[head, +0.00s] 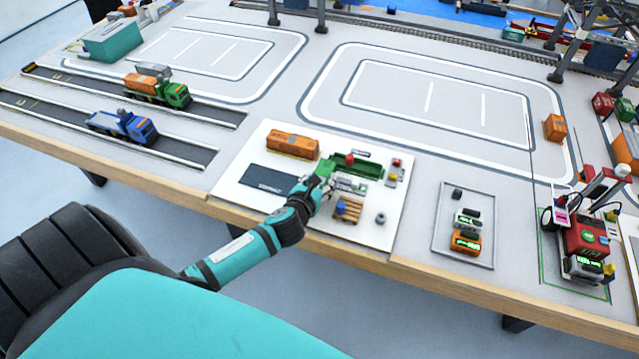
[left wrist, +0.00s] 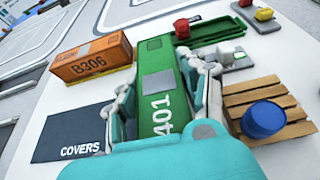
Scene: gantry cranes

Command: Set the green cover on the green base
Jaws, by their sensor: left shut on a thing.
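My left gripper (head: 319,184) is shut on the green cover (head: 325,167), above the white board. In the left wrist view the cover (left wrist: 158,60) lies lengthwise between the fingers (left wrist: 165,95), with a grey patch and "401" on top. The green base (head: 369,167) is a long, open tray on the board, just right of and beyond the cover. It also shows at the top of the left wrist view (left wrist: 222,32), partly hidden. A red piece (head: 350,158) shows at its left end. My right gripper is not in view.
A dark "COVERS" mat (head: 262,178) lies bare left of the gripper. An orange container marked B306 (head: 293,143) stands behind it. A wooden pallet (left wrist: 285,128) with a blue barrel (left wrist: 264,118) is close on the right. Small red and yellow pieces (head: 396,170) stand right of the base.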

